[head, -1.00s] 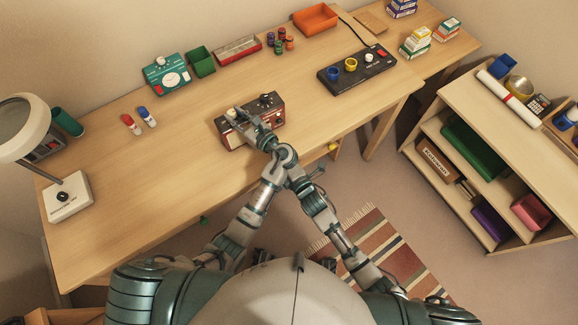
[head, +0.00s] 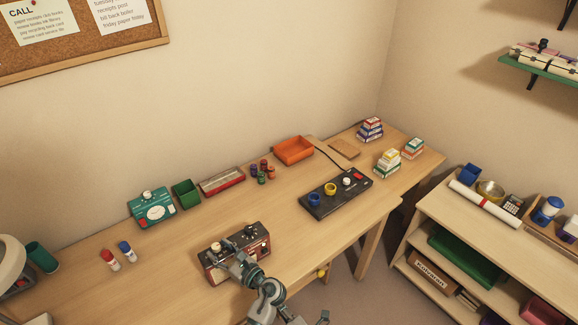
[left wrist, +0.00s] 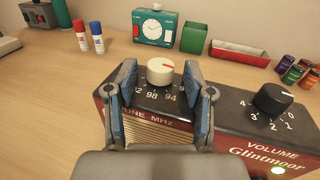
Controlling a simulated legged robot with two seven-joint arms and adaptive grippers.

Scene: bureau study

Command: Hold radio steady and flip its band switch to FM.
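The dark, red-trimmed radio (head: 222,268) stands on the desk. The left wrist view shows its "Glintmoor" front (left wrist: 262,150), a cream tuning knob (left wrist: 160,71) on top and a black volume knob (left wrist: 272,98) at right. My left gripper (head: 236,257) is at the radio's near side. In the left wrist view my left gripper (left wrist: 160,80) has its fingers apart, either side of the tuning knob with small gaps; contact with the radio body is unclear. I cannot make out the band switch. A small part of my right arm shows at the bottom of the head view; its gripper's state is unclear.
Red and blue-capped bottles (head: 110,258) stand left of the radio. A teal clock box (head: 152,208), green bin (head: 186,193) and red tray (head: 222,181) line the back. A black control panel (head: 325,203) lies to the right. The desk around the radio is clear.

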